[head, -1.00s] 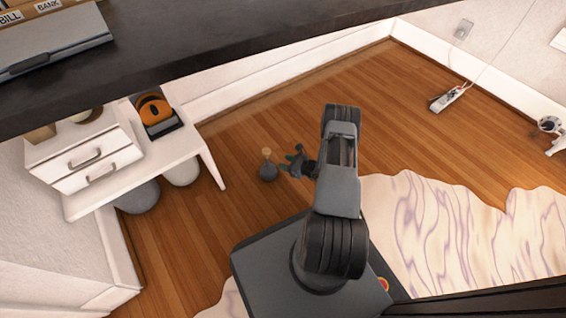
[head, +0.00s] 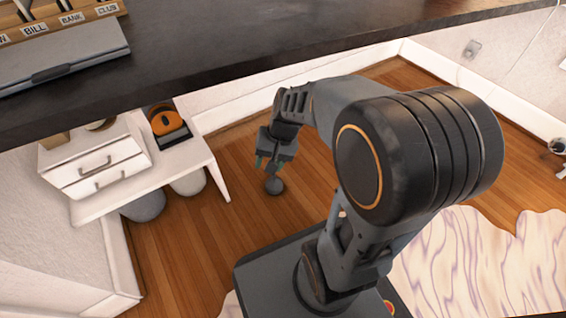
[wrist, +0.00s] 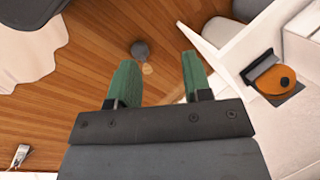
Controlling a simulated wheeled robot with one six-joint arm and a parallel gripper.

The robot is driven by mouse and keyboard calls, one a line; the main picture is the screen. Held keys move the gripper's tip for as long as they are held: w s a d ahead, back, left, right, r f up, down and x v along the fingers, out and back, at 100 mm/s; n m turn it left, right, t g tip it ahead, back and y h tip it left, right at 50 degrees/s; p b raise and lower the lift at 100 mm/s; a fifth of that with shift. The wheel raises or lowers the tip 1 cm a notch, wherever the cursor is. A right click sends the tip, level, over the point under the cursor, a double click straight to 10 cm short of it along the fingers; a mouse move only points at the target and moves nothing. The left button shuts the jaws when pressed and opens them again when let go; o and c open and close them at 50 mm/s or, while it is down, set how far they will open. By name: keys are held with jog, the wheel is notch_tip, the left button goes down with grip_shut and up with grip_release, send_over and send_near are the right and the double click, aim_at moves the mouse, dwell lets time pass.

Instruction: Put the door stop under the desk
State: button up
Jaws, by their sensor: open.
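The door stop (head: 274,186), a dark grey rounded weight, stands on the wooden floor. It also shows in the wrist view (wrist: 140,49), beyond the fingertips, with a pale brownish spot beside it. My gripper (head: 266,163) points down above the door stop in the head view, its green fingers apart and empty. In the wrist view my gripper (wrist: 158,68) is open with nothing between the fingers. A white desk (head: 193,157) with drawers on it stands at left. A dark worktop (head: 290,45) spans the top; I cannot tell which one the task means.
A grey round thing (head: 143,204) and a whitish one (head: 189,182) are under the white desk. An orange-and-black item (head: 167,123) sits on it. A pale patterned rug (head: 470,260) lies at right. Bare floor surrounds the door stop.

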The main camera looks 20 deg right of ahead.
jog(key=s+d+r+n+t+h, duration=0.1)
jog(key=s+r+n+t+h, duration=0.1)
jog(key=s+r+n+h, duration=0.1)
jog(key=shift+s+d+r+n+t+h, duration=0.35)
jog(key=shift+s+r+n, duration=0.4)
jog(key=shift+s, duration=0.45)
